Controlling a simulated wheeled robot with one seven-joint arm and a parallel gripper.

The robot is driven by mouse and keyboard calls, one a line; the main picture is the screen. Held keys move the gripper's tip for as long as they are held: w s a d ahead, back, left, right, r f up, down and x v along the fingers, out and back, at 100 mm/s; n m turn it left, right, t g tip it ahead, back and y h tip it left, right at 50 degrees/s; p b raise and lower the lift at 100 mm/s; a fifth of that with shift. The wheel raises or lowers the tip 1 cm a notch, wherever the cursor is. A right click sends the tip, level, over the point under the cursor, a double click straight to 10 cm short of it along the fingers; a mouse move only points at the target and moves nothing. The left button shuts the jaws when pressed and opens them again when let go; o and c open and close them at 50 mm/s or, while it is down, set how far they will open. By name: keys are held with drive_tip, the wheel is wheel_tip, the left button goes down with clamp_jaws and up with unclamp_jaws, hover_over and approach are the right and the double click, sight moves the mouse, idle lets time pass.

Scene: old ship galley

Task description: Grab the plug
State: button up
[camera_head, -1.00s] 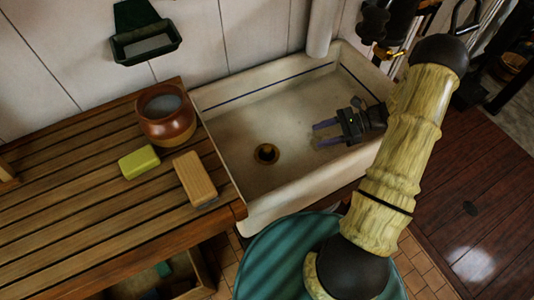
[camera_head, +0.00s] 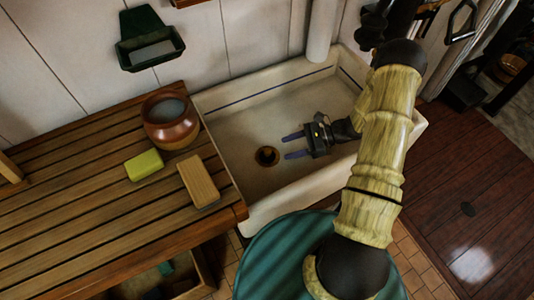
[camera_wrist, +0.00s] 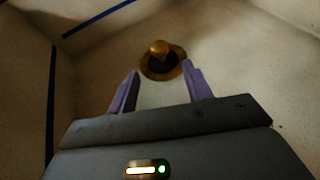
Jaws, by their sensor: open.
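The plug (camera_wrist: 160,48) shows in the wrist view as a small brass knob at the drain, with a dark round area and a brass ring around it. In the head view the drain with the plug (camera_head: 267,156) is a small dark and brass circle in the sink floor. My gripper (camera_head: 290,146) is inside the sink, just right of the plug, with its fingers pointing left toward it. In the wrist view my gripper (camera_wrist: 160,88) has its two purple fingers apart, with nothing between them. The plug lies beyond the fingertips.
The pale sink (camera_head: 256,213) has raised walls around my gripper. A slatted wooden counter (camera_head: 70,215) adjoins it on the left, holding a brown pot (camera_head: 171,128), a yellow-green sponge (camera_head: 144,165) and a wooden brush (camera_head: 198,182). A green soap holder (camera_head: 150,40) hangs on the wall.

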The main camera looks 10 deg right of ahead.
sight(274, 157)
drive_tip(key=shift+a+f, duration=0.2)
drive_tip(key=shift+a, duration=0.45)
drive_tip(key=shift+a+f, duration=0.15)
drive_tip(key=shift+a+p, duration=0.3)
drive_tip(key=shift+p, duration=0.05)
drive_tip(key=p+x, duration=0.1)
drive_tip(key=x, duration=0.2)
drive_tip(key=shift+a+p, duration=0.3)
drive_tip(key=shift+p, duration=0.05)
drive_tip(key=shift+a+f, duration=0.35)
drive_tip(key=shift+a, duration=0.1)
